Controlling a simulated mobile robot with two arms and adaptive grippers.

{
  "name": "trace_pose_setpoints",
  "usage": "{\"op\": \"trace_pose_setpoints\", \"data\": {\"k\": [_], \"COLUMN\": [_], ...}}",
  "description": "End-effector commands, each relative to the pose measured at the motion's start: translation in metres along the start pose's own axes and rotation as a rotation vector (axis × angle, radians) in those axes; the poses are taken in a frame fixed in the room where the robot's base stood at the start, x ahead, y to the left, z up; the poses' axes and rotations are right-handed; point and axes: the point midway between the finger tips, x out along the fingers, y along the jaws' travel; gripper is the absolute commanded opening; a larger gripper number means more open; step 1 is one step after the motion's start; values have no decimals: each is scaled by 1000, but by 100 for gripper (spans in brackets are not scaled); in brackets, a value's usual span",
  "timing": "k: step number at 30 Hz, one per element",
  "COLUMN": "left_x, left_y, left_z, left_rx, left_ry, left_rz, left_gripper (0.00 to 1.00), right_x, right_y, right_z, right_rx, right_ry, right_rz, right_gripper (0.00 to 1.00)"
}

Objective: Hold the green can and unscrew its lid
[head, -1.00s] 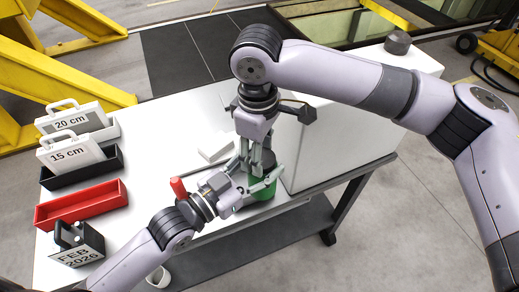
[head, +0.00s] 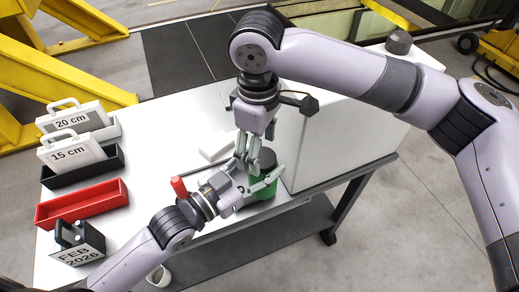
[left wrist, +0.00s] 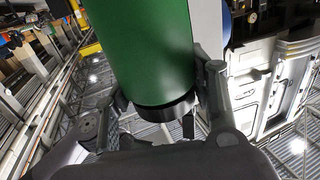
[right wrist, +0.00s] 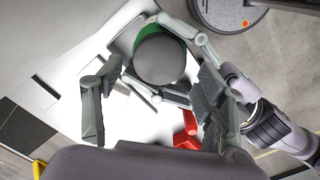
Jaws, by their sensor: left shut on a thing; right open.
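The green can (head: 264,194) stands upright at the right part of the white table, its dark grey lid (head: 267,158) on top. My left gripper (head: 256,187) is shut around the can's green body; the left wrist view shows the body (left wrist: 150,45) and lid (left wrist: 165,112) between its fingers. My right gripper (head: 247,160) is open and points down next to the lid. In the right wrist view the round lid (right wrist: 160,58) lies beyond and between the spread fingers (right wrist: 150,105), apart from them. Whether the lid is loosened cannot be told.
A white box (head: 345,130) stands close right of the can. A small white block (head: 216,148) lies behind my grippers. A red tray (head: 82,204), a black tray (head: 85,172) and labelled blocks (head: 72,150) line the left side. A red piece (head: 179,187) shows by my left wrist.

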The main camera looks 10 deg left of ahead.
Motion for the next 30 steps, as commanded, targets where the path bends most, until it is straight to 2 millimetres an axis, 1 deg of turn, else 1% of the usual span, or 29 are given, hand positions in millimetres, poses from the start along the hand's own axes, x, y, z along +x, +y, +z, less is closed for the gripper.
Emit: {"op": "trace_pose_setpoints", "data": {"k": [3,5,8,10,11,14,17,18,20,21,23,24,26,27,29,30], "left_x": [0,0,0,0,0,0,0,0,0,0,0,0,0,0,0,0], "left_y": [0,0,0,0,0,0,0,0,0,0,0,0,0,0,0,0], "left_z": [-1,-1,-1,-1,-1,-1,-1,-1,-1,-1,-1,-1,-1,-1,-1,-1], "left_rx": [0,0,1,1,1,0,1,0,0,0,1,1,1,0,1,1], "left_ry": [3,3,3,3,3,3,3,3,3,3,3,3,3,3,3,3], "left_rz": [0,0,0,0,0,0,0,0,0,0,0,0,0,0,0,0], "left_gripper": [0,0,0,0,0,0,0,0,0,0,0,0,0,0,0,0], "right_x": [-18,-24,-28,-28,-28,-32,-45,-53,-68,-80,-101,-115,-139,-155,-180,-197], "right_y": [0,0,1,3,5,16,34,41,52,58,66,70,74,74,73,70], "right_z": [-1,-1,-2,-8,-12,-36,-72,-88,-110,-125,-144,-156,-172,-181,-193,-200], "right_rx": [0,0,2,11,17,47,79,87,94,92,82,70,44,20,-23,-58], "right_ry": [2,1,6,34,53,166,340,420,543,625,747,826,944,1020,1134,1206], "right_rz": [2,2,3,15,23,70,142,175,223,255,301,330,372,400,439,462], "right_gripper": [65,65,64,64,64,64,64,64,64,64,64,64,64,64,64,64]}}
